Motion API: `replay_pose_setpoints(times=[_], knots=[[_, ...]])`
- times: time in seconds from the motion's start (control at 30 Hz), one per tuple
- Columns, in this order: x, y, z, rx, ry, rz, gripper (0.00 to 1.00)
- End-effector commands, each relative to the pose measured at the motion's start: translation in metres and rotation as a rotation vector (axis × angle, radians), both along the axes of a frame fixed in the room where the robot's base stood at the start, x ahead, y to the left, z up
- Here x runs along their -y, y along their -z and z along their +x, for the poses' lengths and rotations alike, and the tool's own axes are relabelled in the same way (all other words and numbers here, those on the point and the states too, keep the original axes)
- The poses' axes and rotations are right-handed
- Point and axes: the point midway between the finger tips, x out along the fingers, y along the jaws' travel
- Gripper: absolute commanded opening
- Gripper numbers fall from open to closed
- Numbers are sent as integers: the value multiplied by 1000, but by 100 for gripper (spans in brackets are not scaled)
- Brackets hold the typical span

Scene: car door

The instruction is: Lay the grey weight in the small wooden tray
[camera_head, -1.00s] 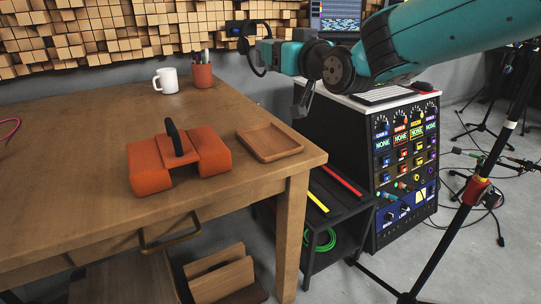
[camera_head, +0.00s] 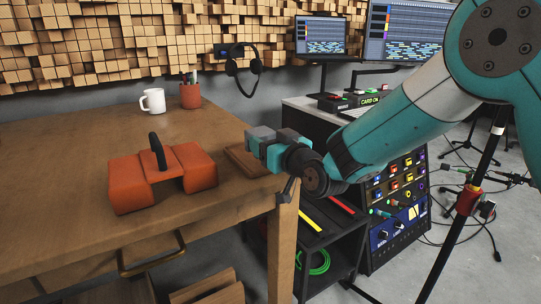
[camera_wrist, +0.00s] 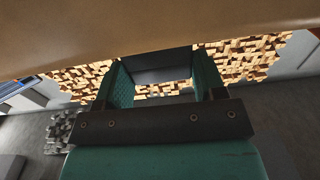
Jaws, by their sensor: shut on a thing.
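My gripper (camera_head: 262,143) is at the right part of the wooden table, over the small wooden tray (camera_head: 238,158). It is shut on the grey weight (camera_head: 261,133), a dark grey block. In the wrist view the weight (camera_wrist: 162,66) sits between the two teal fingers of my gripper (camera_wrist: 160,80). The gripper and weight hide much of the tray, whose left rim shows. I cannot tell whether the weight touches the tray.
An orange block-like holder (camera_head: 163,178) with an upright black piece stands left of the tray. A white mug (camera_head: 152,101) and a brown pen cup (camera_head: 190,95) stand behind. A rack of audio gear (camera_head: 400,185) stands right of the table.

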Motion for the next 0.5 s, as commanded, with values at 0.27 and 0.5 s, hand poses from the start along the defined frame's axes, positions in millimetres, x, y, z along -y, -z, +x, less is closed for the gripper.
replay_pose_setpoints(times=[0.27,0.5], knots=[[0,24,0,3,1,2,0],[0,26,0,-2,1,-1,90]])
